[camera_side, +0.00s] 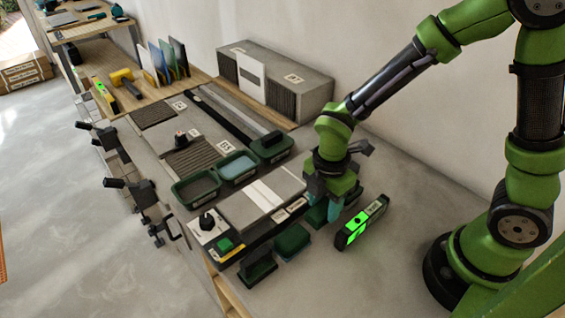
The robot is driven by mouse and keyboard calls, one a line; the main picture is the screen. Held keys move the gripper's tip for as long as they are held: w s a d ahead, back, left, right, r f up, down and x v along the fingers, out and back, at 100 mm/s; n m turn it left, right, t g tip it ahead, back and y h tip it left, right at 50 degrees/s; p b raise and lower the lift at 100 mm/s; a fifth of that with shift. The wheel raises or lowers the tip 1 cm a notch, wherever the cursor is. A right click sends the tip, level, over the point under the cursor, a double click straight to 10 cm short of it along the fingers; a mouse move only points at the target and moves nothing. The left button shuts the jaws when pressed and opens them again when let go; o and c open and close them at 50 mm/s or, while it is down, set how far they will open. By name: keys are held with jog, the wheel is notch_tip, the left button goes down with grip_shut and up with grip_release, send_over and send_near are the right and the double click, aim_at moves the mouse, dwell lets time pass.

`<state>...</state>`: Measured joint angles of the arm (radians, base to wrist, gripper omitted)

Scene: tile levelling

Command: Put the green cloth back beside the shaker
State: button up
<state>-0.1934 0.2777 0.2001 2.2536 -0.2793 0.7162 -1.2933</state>
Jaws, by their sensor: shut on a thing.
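My gripper (325,200) points down at the right end of the workbench, above the dark green trays and left of the spirit level. It is shut on a small teal-green piece (335,209), which looks like the green cloth. The fingers and the arm hide much of it, and I cannot tell whether it touches the surface below. I cannot pick out the shaker with certainty.
A spirit level (362,222) with bright green faces lies close right of my gripper. Dark green trays (292,241) and a pale tile slab (262,203) lie to the left. Open bins (196,187) stand behind. The grey surface right of the level is clear.

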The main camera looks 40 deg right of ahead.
jog(key=shift+f, duration=1.25)
jog(key=o, duration=1.4)
jog(key=shift+w, duration=0.1)
jog(key=shift+w+r, duration=0.1)
jog(key=shift+r, duration=1.45)
jog(key=shift+s+r, duration=0.2)
jog(key=shift+r, duration=2.3)
